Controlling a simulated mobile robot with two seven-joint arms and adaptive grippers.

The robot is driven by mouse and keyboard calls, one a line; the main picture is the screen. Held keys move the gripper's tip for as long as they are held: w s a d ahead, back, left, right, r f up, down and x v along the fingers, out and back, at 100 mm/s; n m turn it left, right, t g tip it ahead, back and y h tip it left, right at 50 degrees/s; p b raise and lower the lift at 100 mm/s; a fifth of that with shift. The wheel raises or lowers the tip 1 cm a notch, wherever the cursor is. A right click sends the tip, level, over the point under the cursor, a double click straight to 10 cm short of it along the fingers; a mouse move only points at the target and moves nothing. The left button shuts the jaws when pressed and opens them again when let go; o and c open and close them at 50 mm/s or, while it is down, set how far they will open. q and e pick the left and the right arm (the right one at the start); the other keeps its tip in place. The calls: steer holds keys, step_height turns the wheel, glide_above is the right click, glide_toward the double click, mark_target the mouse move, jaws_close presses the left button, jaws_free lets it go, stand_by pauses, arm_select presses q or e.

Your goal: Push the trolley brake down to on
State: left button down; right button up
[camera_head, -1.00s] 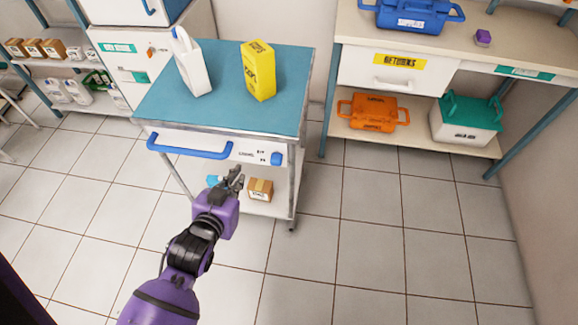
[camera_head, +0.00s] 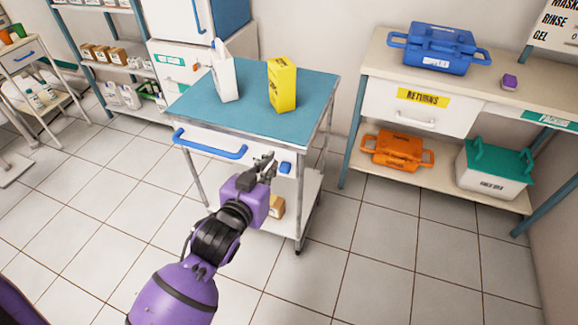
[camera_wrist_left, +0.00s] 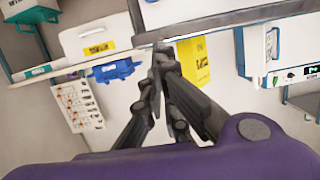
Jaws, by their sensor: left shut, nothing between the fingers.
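The trolley (camera_head: 205,108) has a blue-green top and a white front with a long blue handle. A small blue lever (camera_head: 285,168), which looks like the brake, sits at the right end of that front. My left gripper (camera_head: 267,160) is shut and empty, just left of the blue lever in the head view. It covers part of the trolley front; I cannot tell whether it touches. In the left wrist view the shut fingers (camera_wrist_left: 160,62) point toward a grey edge, and the lever cannot be made out. My right gripper is not in view.
A white bottle (camera_head: 224,80) and a yellow box (camera_head: 282,86) stand on the trolley. A small brown box (camera_head: 277,207) is on its lower shelf, partly hidden by my gripper. A bench with a returns drawer (camera_head: 410,100) stands right. The tiled floor in front is clear.

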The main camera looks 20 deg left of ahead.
mark_target(289, 151)
arm_select(q)
steer(key=shift+a+f, duration=0.15)
steer(key=shift+f, duration=0.05)
steer(key=shift+w, duration=0.1)
steer(key=x, duration=1)
steer(key=shift+w+f+b, duration=0.15)
steer(key=shift+b, duration=0.15)
steer(key=f, duration=0.2)
steer(key=shift+s+f, duration=0.2)
steer(key=shift+f, duration=0.2)
steer(key=shift+f+b, duration=0.3)
steer(key=shift+f, duration=0.25)
